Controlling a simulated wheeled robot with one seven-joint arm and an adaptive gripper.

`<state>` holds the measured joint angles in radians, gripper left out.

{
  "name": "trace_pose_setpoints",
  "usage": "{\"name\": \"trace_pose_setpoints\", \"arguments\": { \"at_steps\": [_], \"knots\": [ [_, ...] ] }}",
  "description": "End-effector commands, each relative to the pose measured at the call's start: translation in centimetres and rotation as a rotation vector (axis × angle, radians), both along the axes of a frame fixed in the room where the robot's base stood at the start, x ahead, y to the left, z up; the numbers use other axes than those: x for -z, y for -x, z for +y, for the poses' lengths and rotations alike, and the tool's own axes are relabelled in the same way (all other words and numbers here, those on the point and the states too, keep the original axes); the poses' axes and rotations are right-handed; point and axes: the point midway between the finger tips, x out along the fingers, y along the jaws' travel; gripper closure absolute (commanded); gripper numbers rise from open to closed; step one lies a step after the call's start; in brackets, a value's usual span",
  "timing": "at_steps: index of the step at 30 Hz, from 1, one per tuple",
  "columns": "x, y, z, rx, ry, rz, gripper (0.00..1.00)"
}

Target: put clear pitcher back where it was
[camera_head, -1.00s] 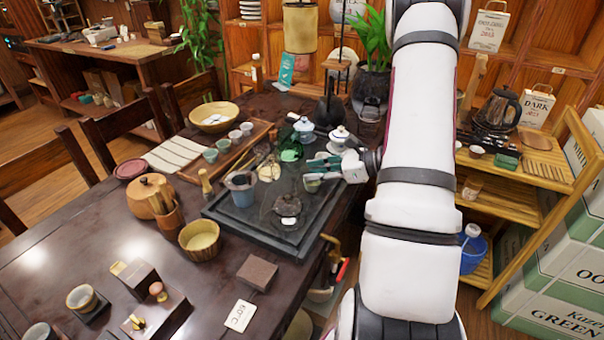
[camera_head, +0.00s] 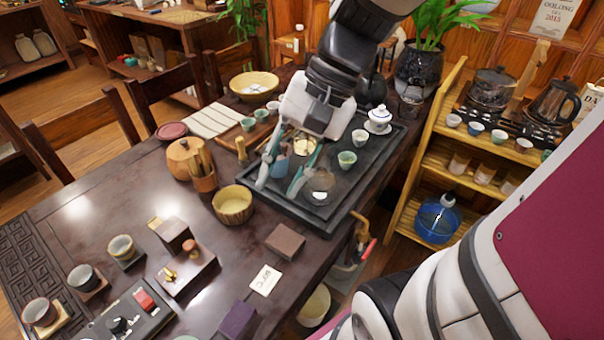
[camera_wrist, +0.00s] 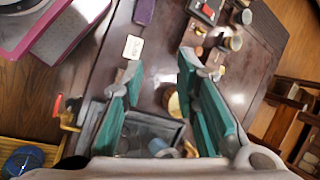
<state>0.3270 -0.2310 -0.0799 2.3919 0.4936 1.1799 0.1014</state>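My gripper (camera_head: 278,184) is open over the tea tray, fingers pointing down towards the tray's front left part. The wrist view shows its two green-padded fingers (camera_wrist: 160,68) spread apart with nothing held between them. A clear round glass vessel (camera_head: 320,187) stands on the dark tea tray (camera_head: 322,222), just right of the fingers; I cannot tell for sure whether it is the pitcher. A clear round shape also shows low in the wrist view (camera_wrist: 157,145). A blue-grey cup (camera_head: 276,166) is partly hidden behind the fingers.
A brown block (camera_head: 285,241) lies in front. Bare table (camera_head: 110,190) extends left.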

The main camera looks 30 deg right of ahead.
Motion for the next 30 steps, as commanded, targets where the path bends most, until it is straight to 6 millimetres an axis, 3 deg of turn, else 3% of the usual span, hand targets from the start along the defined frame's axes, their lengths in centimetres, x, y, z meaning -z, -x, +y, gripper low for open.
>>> {"name": "trace_pose_setpoints", "arguments": {
  "at_steps": [6, 12, 26, 30],
  "knots": [
    [-1.2, 5.5, 0.8, -0.372, 0.297, -0.184, 0.72],
    [-1.7, 7.9, -0.2, -0.588, 0.497, -0.314, 0.72],
    [-1.9, 8.5, -0.8, -0.66, 0.573, -0.362, 0.72],
    [-3.5, 8.7, -0.8, -0.654, 0.582, -0.38, 0.72]
  ]
}}
